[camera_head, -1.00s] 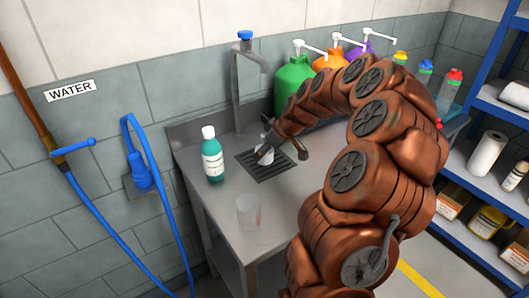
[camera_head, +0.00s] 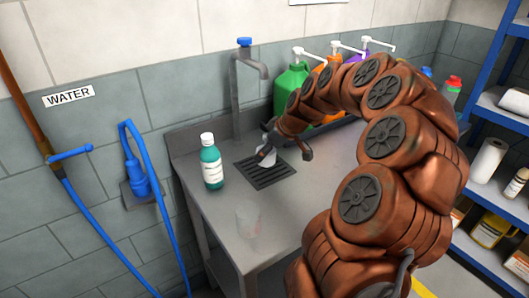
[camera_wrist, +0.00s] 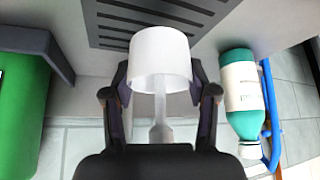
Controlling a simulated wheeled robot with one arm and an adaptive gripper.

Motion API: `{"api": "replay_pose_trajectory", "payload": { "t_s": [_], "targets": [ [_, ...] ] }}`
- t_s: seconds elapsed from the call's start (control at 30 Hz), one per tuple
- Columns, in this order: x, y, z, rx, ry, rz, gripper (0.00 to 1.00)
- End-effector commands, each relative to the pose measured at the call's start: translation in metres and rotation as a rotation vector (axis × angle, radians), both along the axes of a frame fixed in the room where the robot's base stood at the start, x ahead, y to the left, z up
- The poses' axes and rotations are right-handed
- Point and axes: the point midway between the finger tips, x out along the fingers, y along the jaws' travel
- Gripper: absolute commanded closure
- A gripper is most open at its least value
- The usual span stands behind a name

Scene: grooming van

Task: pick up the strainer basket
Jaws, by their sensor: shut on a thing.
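In the head view the basket (camera_head: 267,156) shows over the dark slotted drain grate, with my gripper (camera_head: 284,146) coming in from the right. Part of the basket is hidden by the fingers there. It looks just above the grate, but the gap is hard to judge.
A green bottle with a white cap (camera_head: 211,163) stands left of the slotted grate (camera_head: 266,176). A tap (camera_head: 240,85) rises behind. Pump jugs, including a green one (camera_head: 291,88), line the back. Blue shelves (camera_head: 485,115) stand right.

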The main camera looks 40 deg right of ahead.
Motion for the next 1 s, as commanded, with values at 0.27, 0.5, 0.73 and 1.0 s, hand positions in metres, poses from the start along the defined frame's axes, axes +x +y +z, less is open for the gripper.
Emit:
{"api": "replay_pose_trajectory", "payload": {
  "t_s": [0.27, 0.5, 0.73, 1.0],
  "targets": [
    [-0.034, 0.009, 0.002, -0.002, -0.003, -0.002, 0.77],
    [-0.076, 0.021, 0.007, -0.003, -0.003, -0.002, 0.77],
    [-0.109, 0.032, 0.010, -0.003, -0.003, -0.001, 0.77],
    [-0.131, 0.038, 0.012, -0.002, -0.001, -0.001, 0.77]
  ]
}}
